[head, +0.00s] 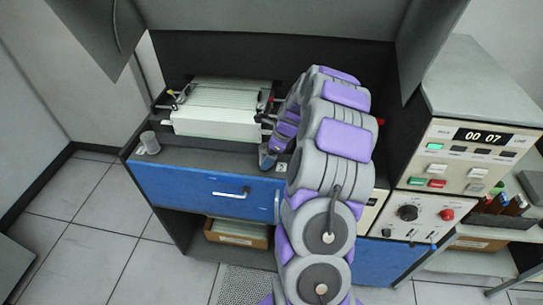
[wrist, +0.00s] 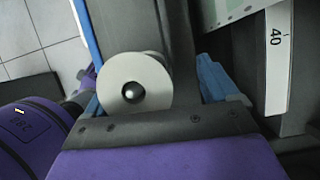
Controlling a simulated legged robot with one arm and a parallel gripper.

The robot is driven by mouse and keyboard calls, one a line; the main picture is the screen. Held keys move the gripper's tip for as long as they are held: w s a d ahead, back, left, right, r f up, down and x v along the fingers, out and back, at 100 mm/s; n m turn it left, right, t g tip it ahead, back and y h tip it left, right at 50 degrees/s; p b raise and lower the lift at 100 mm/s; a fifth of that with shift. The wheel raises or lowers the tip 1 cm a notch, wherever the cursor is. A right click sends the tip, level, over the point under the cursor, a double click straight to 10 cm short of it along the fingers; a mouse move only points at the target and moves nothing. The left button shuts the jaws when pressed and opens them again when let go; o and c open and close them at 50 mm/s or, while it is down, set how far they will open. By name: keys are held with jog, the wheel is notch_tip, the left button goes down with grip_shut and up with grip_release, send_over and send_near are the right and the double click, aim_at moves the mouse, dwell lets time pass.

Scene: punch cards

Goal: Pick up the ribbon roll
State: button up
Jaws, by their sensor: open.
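The ribbon roll (wrist: 149,72) shows in the wrist view as a pale round roll with a dark centre hole and a bright spot in it. It appears between the two blue fingers of my gripper (wrist: 155,92), nearer the left one. The palm hides its lower edge. The fingers are apart and do not appear closed on it. In the head view my gripper (head: 269,156) is low over the dark counter, by its front edge. A small grey cylinder (head: 149,143) stands at the counter's left end; I cannot tell whether it is the same roll.
A white card machine (head: 215,129) sits behind on the counter (head: 190,160). A blue drawer (head: 195,188) is below, with a box (head: 236,232) on the shelf underneath. A control panel (head: 470,155) stands at the right. A card marked 40 (wrist: 278,65) is at the wrist view's right.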

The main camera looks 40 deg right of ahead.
aim_at(263, 152)
jog(key=a, duration=0.1)
jog(key=a+r, duration=0.1)
jog(key=a, duration=0.1)
jog(key=shift+a, duration=0.2)
jog(key=shift+c, duration=0.4)
jog(key=shift+a, duration=0.15)
jog(key=shift+c, duration=0.7)
jog(key=d, duration=0.2)
jog(key=shift+d+f, duration=0.2)
jog(key=shift+d, duration=0.1)
jog(key=c, duration=0.6)
jog(key=shift+a+r, duration=0.1)
jog(key=shift+a, duration=0.15)
jog(key=c, duration=0.3)
jog(key=shift+a, duration=0.25)
